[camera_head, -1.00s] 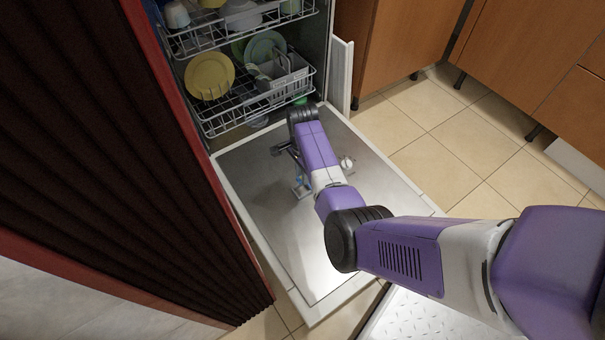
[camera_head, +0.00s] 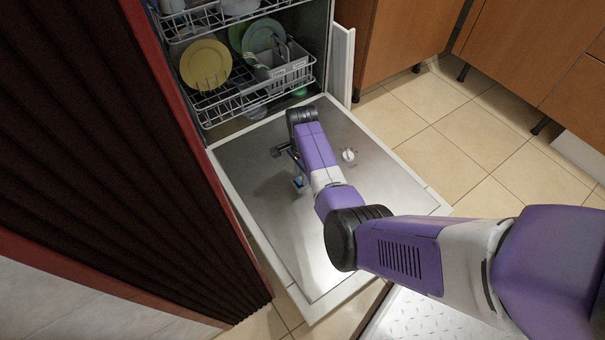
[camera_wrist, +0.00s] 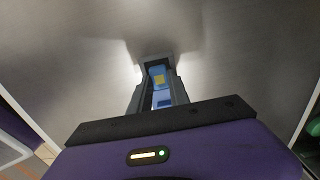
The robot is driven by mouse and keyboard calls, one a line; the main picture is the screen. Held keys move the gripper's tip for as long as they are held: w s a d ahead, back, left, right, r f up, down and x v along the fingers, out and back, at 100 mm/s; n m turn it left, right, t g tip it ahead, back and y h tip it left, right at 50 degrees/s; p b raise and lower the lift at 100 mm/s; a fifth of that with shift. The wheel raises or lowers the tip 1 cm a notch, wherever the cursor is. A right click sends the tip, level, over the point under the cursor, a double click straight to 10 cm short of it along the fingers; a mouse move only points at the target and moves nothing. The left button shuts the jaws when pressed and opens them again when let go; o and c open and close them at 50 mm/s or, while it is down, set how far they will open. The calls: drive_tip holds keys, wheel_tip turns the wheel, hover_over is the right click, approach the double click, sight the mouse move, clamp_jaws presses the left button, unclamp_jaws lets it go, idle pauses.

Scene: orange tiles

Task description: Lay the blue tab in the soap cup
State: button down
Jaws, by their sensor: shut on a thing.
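The tab is held between the two grey fingers, over a metal surface with a shadow around the tips. In the head view the gripper is partly hidden by my arm, over the open dishwasher door; a small blue patch (camera_head: 299,182) shows beside it. I cannot tell the soap cup for certain; a dark area beyond the fingertips is unclear.
The open dishwasher door (camera_head: 265,225) lies flat with a steel inner face. A small white round fitting (camera_head: 348,155) sits on it, right of my arm. Racks hold a yellow plate (camera_head: 206,64) and other dishes. A dark ribbed panel (camera_head: 110,150) stands close on the left.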

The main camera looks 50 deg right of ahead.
drive_tip(key=c, duration=1.1)
unclamp_jaws()
drive_tip(key=shift+c, duration=0.2)
drive_tip(key=shift+r, duration=0.1)
wheel_tip(320, 180, up, 8)
drive_tip(key=p, duration=0.4)
drive_tip(key=shift+p, duration=0.4)
drive_tip(key=shift+f, duration=0.2)
